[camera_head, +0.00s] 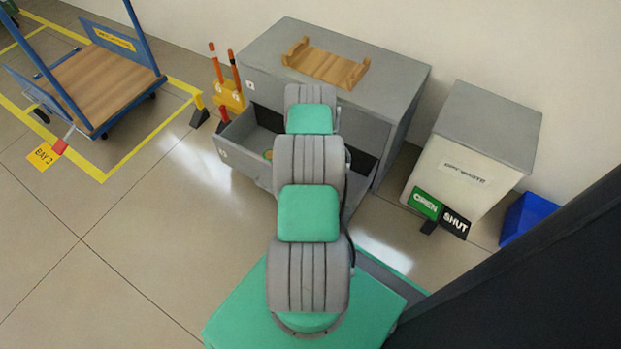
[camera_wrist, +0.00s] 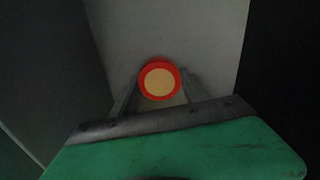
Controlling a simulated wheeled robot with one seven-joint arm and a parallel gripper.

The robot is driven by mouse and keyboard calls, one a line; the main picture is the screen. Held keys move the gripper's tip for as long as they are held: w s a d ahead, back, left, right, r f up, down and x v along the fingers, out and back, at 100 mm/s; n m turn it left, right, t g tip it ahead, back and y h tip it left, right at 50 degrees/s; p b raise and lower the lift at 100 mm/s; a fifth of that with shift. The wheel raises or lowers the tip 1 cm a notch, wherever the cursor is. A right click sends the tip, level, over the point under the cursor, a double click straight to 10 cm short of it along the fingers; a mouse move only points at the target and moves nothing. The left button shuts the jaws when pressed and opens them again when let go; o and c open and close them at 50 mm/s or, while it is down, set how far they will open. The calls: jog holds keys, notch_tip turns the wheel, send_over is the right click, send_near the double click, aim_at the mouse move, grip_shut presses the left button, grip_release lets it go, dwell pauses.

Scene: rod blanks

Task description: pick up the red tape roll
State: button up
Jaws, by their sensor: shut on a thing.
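The red tape roll (camera_wrist: 144,92) shows in the wrist view as a red ring around a tan middle. My gripper (camera_wrist: 160,88) has a finger on either side of it and is shut on it. Pale grey surfaces lie behind the roll and dark walls stand to both sides. In the head view my arm reaches over the open drawer (camera_head: 237,158) of the grey cabinet (camera_head: 400,85). My gripper and the roll are hidden there behind the arm.
A wooden tray (camera_head: 325,66) sits on the cabinet. A small orange and green thing (camera_head: 267,154) shows in the drawer. An orange-handled tool rack (camera_head: 230,96) stands left, a lidded bin (camera_head: 465,170) right.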

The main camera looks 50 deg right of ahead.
jog(key=c, duration=0.4)
jog(key=shift+r, duration=0.1)
